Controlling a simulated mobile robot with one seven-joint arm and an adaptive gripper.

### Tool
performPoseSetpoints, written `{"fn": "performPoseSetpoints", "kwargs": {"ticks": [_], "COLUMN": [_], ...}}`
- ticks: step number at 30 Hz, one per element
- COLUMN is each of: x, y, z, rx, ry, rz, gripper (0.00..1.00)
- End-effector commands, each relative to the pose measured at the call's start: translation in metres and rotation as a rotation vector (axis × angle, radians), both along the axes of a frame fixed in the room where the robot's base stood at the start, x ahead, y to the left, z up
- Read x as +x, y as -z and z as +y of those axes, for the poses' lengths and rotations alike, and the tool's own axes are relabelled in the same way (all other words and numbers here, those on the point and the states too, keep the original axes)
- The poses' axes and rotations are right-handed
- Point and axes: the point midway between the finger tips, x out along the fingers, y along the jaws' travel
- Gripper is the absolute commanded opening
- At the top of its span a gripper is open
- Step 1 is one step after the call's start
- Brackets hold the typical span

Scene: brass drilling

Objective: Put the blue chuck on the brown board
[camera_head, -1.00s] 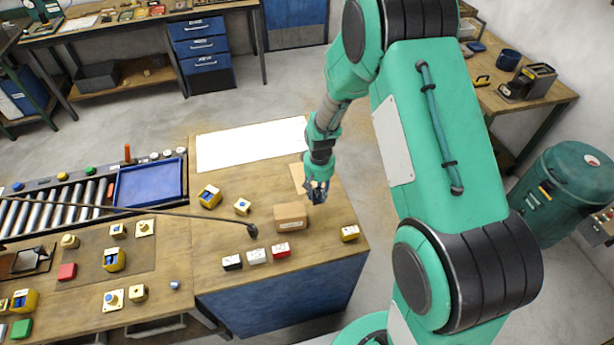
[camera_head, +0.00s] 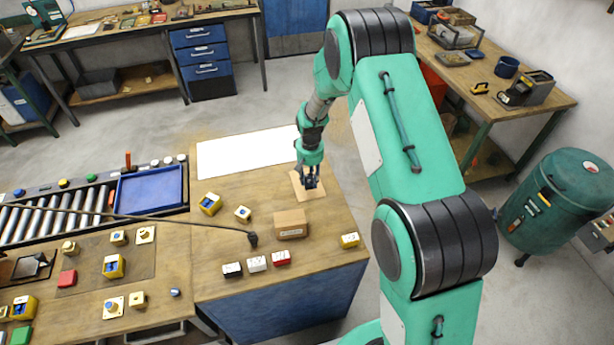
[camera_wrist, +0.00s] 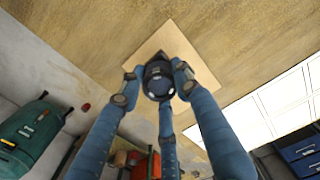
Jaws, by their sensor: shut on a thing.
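My gripper (camera_head: 310,182) is above the light brown board (camera_head: 299,190), near the right part of the wooden bench. In the wrist view its fingers are closed around a dark blue, nearly black chuck (camera_wrist: 157,81). The brown board (camera_wrist: 172,38) lies behind the chuck there, turned like a diamond. The chuck overlaps the board's middle in that view. Whether the chuck touches the board cannot be told. In the head view the chuck is mostly hidden by the fingers.
A cardboard box (camera_head: 291,223) stands in front of the board. Black, white and red small boxes (camera_head: 257,264) and a yellow one (camera_head: 349,240) lie near the front edge. A white sheet (camera_head: 246,153) lies behind. A dark rod (camera_head: 150,215) crosses the bench at left.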

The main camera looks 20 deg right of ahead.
Motion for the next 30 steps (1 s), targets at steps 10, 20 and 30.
{"fn": "performPoseSetpoints", "kwargs": {"ticks": [10,20,30], "x": [0.042,0.046,0.045], "y": [0.002,0.003,0.020], "z": [-0.001,-0.001,-0.001], "rx": [0.000,0.000,0.000], "ry": [0.000,0.000,0.000], "rz": [-0.002,-0.002,0.001], "gripper": [0.00,0.00,0.00]}}
